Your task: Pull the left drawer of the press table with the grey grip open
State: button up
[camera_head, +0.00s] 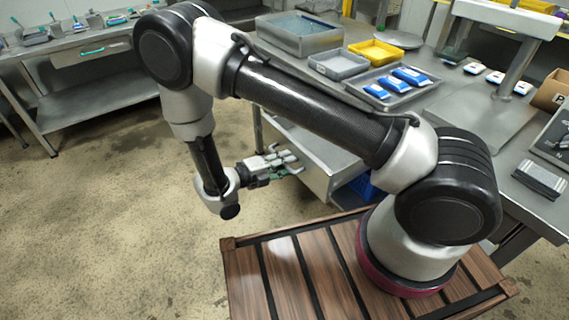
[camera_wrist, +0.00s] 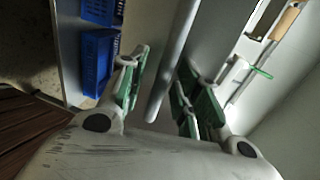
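The press table (camera_head: 478,118) is the long grey metal table at the right in the head view. The left drawer (camera_head: 318,181) has a plain grey front below its top, partly behind my arm. In the wrist view the drawer front (camera_wrist: 212,45) runs slanting, with a long grey grip bar (camera_wrist: 172,75) before it. My gripper (camera_head: 292,161) is at this front. In the wrist view my gripper (camera_wrist: 160,88) is open, one green-padded finger on each side of the bar, with a gap visible on the left side. Contact on the other side is unclear.
Blue crates (camera_wrist: 97,60) sit below the drawer. Past the front's upper edge lie a green-handled tool (camera_wrist: 257,70) and a brown item (camera_wrist: 286,21), seemingly inside the drawer. Trays and a yellow bin (camera_head: 376,51) stand on the table. The floor at left is clear.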

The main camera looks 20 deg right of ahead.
jog(key=v, duration=1.2)
dwell(0.4)
